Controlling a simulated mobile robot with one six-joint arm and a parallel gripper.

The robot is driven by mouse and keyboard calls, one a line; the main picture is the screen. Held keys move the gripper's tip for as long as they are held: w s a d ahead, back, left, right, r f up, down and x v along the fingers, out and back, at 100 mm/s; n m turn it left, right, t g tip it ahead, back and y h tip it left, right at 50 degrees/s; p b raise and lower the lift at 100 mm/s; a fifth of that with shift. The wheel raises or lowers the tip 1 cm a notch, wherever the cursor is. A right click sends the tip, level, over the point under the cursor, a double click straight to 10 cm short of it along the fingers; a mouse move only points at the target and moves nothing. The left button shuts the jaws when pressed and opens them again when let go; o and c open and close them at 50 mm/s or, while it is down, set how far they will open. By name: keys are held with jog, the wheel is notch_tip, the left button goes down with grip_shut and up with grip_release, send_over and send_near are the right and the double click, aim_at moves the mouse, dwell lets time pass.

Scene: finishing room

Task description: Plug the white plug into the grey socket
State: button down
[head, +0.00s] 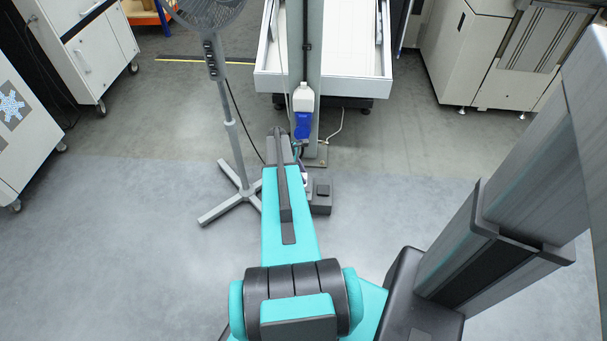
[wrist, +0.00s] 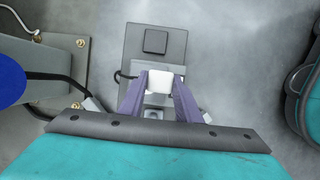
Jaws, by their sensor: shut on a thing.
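My gripper (wrist: 160,84), with its two purple fingers, is shut on the white plug (wrist: 159,80) in the wrist view. The plug shows as a white block between the fingertips, above a dark grey floor unit (wrist: 175,50) with a black square on top. A paler grey part with a dark round spot, seemingly the grey socket (wrist: 153,114), shows between the fingers below the plug. I cannot tell the height gap between plug and socket. In the head view my arm hides most of the gripper; the floor unit (head: 320,205) shows beside it.
A grey post (head: 313,60) carries a blue and white fitting (head: 302,124); its bolted foot plate (wrist: 62,62) and a black cable lie left in the wrist view. A stand fan (head: 234,140) is left of my arm. Floor is clear at right.

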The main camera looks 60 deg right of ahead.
jog(key=shift+w+d+r+y+p, duration=0.1)
jog(key=shift+w+r+y+p, duration=0.1)
jog(key=shift+w+y+p, duration=0.3)
jog(key=shift+w+d+r+p, duration=0.1)
jog(key=shift+w+d+p, duration=0.15)
jog(key=shift+d, duration=0.25)
jog(key=shift+w+d+r+p, duration=0.1)
jog(key=shift+d+p, duration=0.15)
jog(key=shift+d, duration=0.25)
dwell(1.0)
dwell(0.6)
jog(key=shift+f+b, duration=0.45)
jog(key=shift+f, duration=1.95)
jog(key=shift+f, duration=0.6)
dwell(0.3)
jog(key=c, duration=2)
grip_release()
jog(key=o, duration=1.4)
jog(key=shift+c, duration=0.2)
